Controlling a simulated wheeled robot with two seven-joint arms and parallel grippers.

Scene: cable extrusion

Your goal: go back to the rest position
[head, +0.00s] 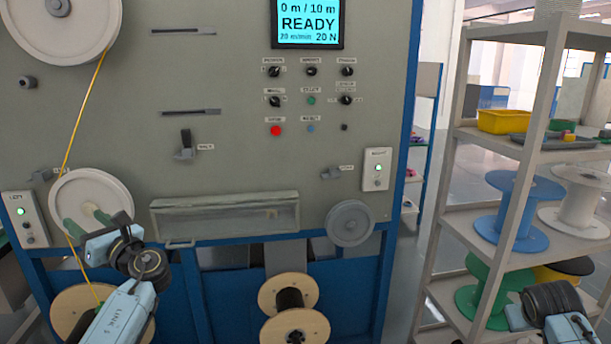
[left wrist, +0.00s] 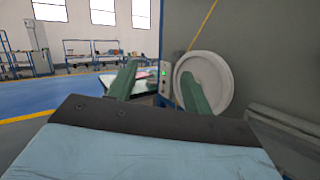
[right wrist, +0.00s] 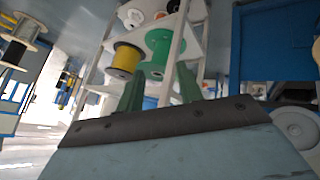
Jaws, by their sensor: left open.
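My left gripper (head: 88,222) is in front of the white wheel (head: 92,200) at the left of the machine. In the left wrist view its green fingers (left wrist: 157,88) stand apart with nothing held between them, and the white wheel (left wrist: 206,80) is just beyond the right finger. My right arm shows at the lower right of the head view, its fingers out of sight there. In the right wrist view the right gripper's fingers (right wrist: 160,90) stand apart and empty, pointing toward the shelf with spools.
The grey machine panel (head: 230,120) has a READY screen (head: 308,22). A yellow cable (head: 85,105) runs from the upper reel (head: 65,22) down past the white wheel. A shelf rack (head: 470,215) with blue and green spools stands at right, close to my right arm.

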